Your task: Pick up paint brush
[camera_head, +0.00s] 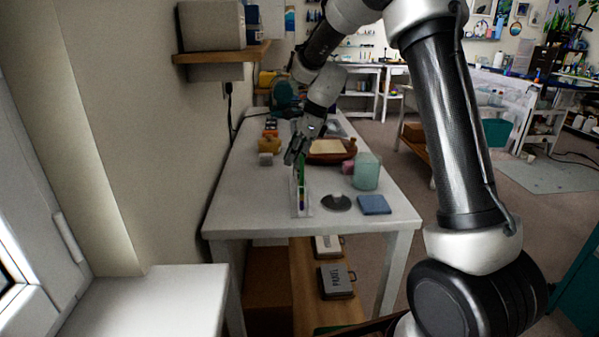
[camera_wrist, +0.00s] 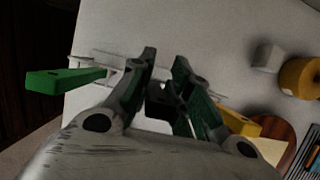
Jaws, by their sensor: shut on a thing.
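A narrow white rack (camera_head: 294,203) stands on the white table, with coloured brush handles in it. A green-handled paint brush (camera_head: 301,172) rises from the rack just below my gripper (camera_head: 296,152). In the wrist view its green handle (camera_wrist: 66,80) sticks out to the left of my gripper (camera_wrist: 165,62), and part of a yellow handle (camera_wrist: 240,123) shows on the right. My gripper is shut on a paint brush at the rack. The fingers hide the held part, so which handle is between them is hard to tell.
A green cup (camera_head: 367,172), a blue pad (camera_head: 374,204) and a dark disc (camera_head: 336,202) are right of the rack. A round wooden board (camera_head: 328,157) lies behind. A yellow roll (camera_head: 269,144) and a small pale block (camera_head: 265,159) are to the left. The table's front left is clear.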

